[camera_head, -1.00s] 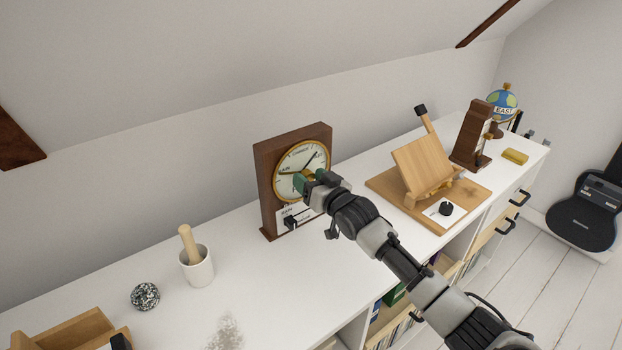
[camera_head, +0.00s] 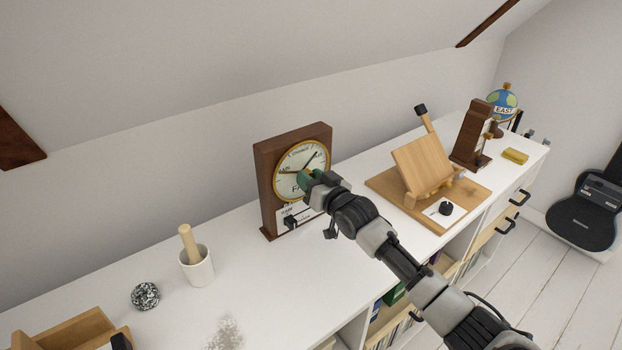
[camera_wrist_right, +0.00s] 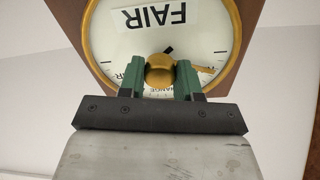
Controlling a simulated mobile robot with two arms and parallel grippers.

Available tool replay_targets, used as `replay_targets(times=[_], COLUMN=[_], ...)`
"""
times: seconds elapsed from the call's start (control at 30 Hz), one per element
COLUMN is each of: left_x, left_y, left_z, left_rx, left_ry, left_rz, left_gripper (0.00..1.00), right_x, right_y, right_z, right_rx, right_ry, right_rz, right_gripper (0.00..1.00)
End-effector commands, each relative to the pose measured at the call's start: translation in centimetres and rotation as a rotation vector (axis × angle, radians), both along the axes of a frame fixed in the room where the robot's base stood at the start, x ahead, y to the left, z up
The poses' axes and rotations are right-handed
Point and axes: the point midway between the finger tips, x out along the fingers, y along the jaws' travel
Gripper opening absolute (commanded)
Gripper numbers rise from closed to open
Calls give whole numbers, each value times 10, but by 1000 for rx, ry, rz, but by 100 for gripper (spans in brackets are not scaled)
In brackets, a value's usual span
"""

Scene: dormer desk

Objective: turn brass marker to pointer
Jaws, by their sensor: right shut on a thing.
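A barometer in a dark wooden case (camera_head: 265,190) stands on the white cabinet top, its brass-rimmed round dial (camera_head: 296,161) facing me. A black pointer (camera_head: 311,158) points to the upper right of the dial. A thin brass marker hand (camera_head: 290,172) points left; it shows in the right wrist view (camera_wrist_right: 204,69), where the dial is upside down. My right gripper (camera_head: 306,180) is at the dial's middle. In the right wrist view its green fingers (camera_wrist_right: 160,78) are shut on the round brass knob (camera_wrist_right: 159,69). My left gripper is out of view.
A wooden stand (camera_head: 424,168) on a board is right of the barometer, with a tall dark wooden case (camera_head: 471,135) and a globe (camera_head: 502,103) beyond. Free cabinet top lies between.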

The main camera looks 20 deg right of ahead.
Motion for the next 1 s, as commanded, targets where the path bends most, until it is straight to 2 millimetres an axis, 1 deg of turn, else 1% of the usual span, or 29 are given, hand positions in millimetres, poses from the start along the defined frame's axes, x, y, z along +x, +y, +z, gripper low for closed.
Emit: replay_targets(times=[0.27,0.6,1.0], left_x=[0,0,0], left_y=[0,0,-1], left_z=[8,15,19], left_rx=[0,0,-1], left_ry=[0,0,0], left_rz=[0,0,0], left_gripper=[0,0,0], right_x=[0,0,0], right_y=[0,0,-1], right_z=[1,1,1], right_rx=[148,444,802], right_ry=[54,162,291], right_rz=[-2,-1,-2], right_gripper=[0,0,0])
